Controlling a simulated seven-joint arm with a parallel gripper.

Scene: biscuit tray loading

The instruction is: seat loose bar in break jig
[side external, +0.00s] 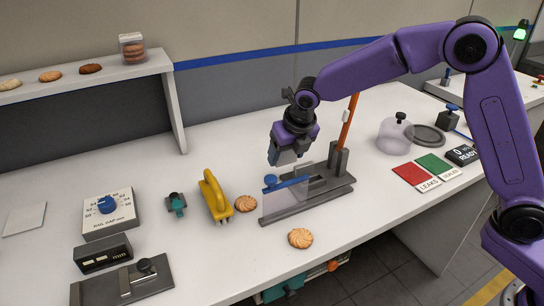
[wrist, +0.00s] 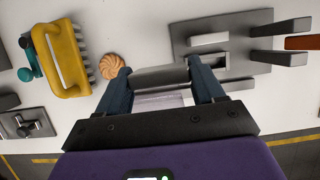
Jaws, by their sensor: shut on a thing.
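My gripper (side external: 284,160) is shut on a grey bar (wrist: 160,76), which spans crosswise between the two fingertips in the wrist view. In the side view the bar can hardly be told apart from the fingers. The break jig (side external: 325,192) is a grey base with uprights and an orange lever (side external: 350,122); my gripper is above its left part. In the wrist view the jig (wrist: 240,62) lies right of the held bar, with light slots in its plate. The bar appears apart from the jig.
A yellow-handled comb tool (side external: 214,196) and a round biscuit (side external: 245,204) are left of the jig. Another biscuit (side external: 300,238) lies in front. A clear dome (side external: 396,138) and red and green cards (side external: 409,173) are to the right. A shelf (side external: 90,77) holds biscuits at the back left.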

